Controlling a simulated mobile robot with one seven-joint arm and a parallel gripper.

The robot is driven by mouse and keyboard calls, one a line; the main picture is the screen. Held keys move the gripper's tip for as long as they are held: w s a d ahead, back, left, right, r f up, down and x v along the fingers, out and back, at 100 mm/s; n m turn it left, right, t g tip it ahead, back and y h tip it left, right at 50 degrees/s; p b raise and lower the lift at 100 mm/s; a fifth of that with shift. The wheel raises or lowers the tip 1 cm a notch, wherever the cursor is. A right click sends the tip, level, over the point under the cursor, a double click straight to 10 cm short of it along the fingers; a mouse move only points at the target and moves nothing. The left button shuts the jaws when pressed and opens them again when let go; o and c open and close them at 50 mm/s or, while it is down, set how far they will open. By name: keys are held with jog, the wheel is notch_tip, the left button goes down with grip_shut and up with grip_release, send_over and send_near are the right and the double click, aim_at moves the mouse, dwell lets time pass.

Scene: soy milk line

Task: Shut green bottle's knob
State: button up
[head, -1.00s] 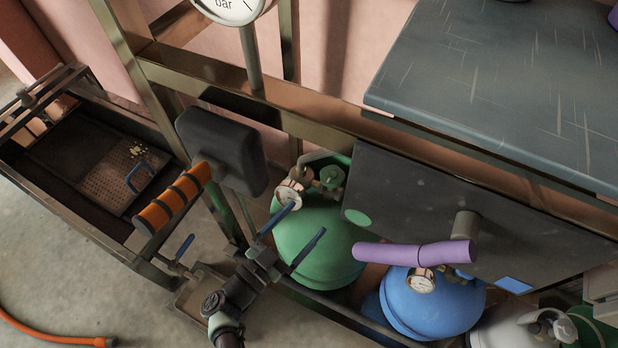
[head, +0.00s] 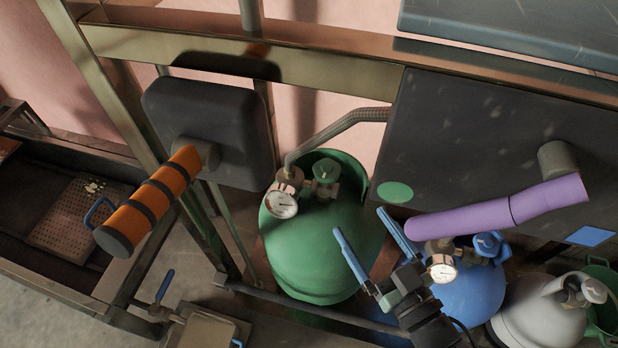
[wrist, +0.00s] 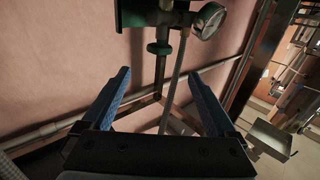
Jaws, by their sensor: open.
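The green bottle (head: 315,245) stands upright behind a low rail. Its green knob (head: 326,170) sits on the valve at its top, inside a green collar. A round gauge (head: 282,205) is on the valve's left. My gripper (head: 361,220) has blue fingers spread apart with nothing between them. It is to the right of and below the knob in the head view, apart from it. In the wrist view the green knob (wrist: 159,48) shows above and between the open fingers (wrist: 160,82), with the gauge (wrist: 208,20) to its right. Whether the knob is open or shut cannot be told.
A blue bottle (head: 470,295) with a gauge and blue knob stands right of the gripper, and a grey bottle (head: 535,310) beyond. A purple handle (head: 500,212) juts from a dark panel close to the gripper. An orange handle (head: 150,200) is at left. A bent hose (head: 340,130) rises behind the valve.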

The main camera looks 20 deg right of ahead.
aim_at(333, 179)
jog(key=w+b, duration=0.1)
jog(key=w, duration=0.2)
jog(key=w+a+b, duration=0.1)
jog(key=w, duration=0.3)
jog(key=w+b, duration=0.2)
jog(key=w, duration=0.2)
jog(key=shift+w+a+f, duration=0.1)
jog(key=shift+a, duration=0.15)
jog(key=shift+w, duration=0.75)
jog(key=c, duration=1.3)
jog(key=shift+a, duration=0.1)
